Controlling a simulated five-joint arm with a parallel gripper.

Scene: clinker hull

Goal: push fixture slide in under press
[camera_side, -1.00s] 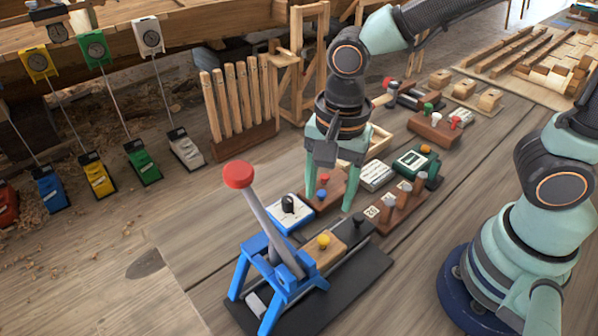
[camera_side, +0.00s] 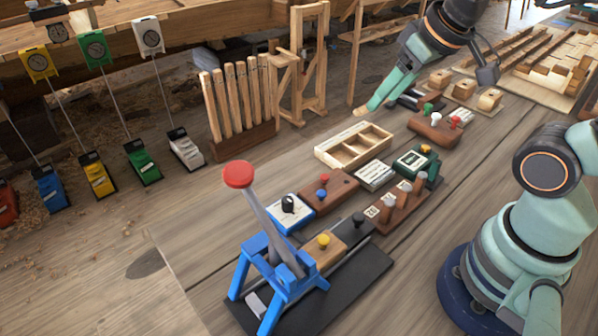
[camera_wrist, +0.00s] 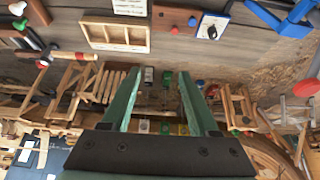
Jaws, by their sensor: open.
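The press is a blue frame (camera_side: 284,283) with a grey lever and a red ball (camera_side: 238,174) at its top; the lever stands tilted up. The fixture slide, a tan wooden block (camera_side: 330,256) with a yellow knob, lies on the dark base at the press's right side. The frame hides part of its near end, so I cannot tell how far under it reaches. My gripper (camera_side: 367,107) is open and empty, up beyond the wooden tray and well away from the slide. Its spread fingers (camera_wrist: 160,75) show in the wrist view.
A blue-white box with a black dial (camera_side: 289,212), a brown box (camera_side: 328,191), a compartment tray (camera_side: 355,146), a green box (camera_side: 415,161) and a peg block (camera_side: 398,207) crowd around the base. Coloured gauges (camera_side: 95,48) stand at left. Bare boards lie left of the press.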

